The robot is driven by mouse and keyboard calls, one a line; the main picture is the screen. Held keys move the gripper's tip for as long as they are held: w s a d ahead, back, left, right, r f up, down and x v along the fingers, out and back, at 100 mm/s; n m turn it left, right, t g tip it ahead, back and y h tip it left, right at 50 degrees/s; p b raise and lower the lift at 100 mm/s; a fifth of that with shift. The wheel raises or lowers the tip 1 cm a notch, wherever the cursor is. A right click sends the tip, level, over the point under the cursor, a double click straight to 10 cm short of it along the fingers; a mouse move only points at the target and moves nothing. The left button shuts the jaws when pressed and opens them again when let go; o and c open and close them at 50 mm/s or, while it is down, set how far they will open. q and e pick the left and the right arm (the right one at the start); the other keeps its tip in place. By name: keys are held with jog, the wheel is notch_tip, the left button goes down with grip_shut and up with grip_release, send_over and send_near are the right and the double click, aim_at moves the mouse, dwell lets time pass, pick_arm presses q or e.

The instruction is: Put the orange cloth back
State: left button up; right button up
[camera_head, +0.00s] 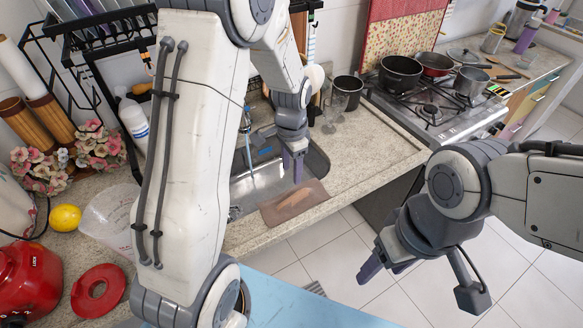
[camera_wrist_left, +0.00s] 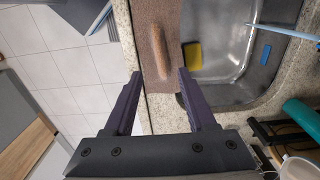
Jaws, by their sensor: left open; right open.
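A brownish-orange cloth (camera_head: 283,213) lies over the front edge of the sink, with a paler tan, elongated shape on top. I take it for the orange cloth; in the left wrist view the cloth (camera_wrist_left: 148,20) lies between counter edge and basin, the tan shape on it. My left gripper (camera_head: 292,165) is open above the sink's front part, close to the cloth. In the left wrist view its fingertips (camera_wrist_left: 160,75) point at the cloth's near end, empty; contact cannot be told. My right gripper (camera_head: 380,270) hangs open over the floor, away from the cloth.
The steel sink (camera_head: 262,184) holds a yellow sponge (camera_wrist_left: 193,57) and a blue item (camera_wrist_left: 265,54). A glass (camera_head: 333,106) and dark pot (camera_head: 349,90) stand behind right. The stove (camera_head: 432,112) is farther right. The counter (camera_head: 375,150) between is clear.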

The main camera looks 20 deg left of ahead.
pick_arm(q)
jog(key=s+d+r, duration=0.8)
jog(key=s+d, duration=0.2)
jog(key=d, duration=0.1)
jog(key=s+d+r, duration=0.1)
jog(key=s, duration=0.5)
jog(key=s+d+r+h, duration=0.1)
jog(key=s+d+r, duration=0.1)
jog(key=s, duration=0.5)
jog(key=shift+d+r, duration=0.15)
jog(key=shift+d, duration=0.15)
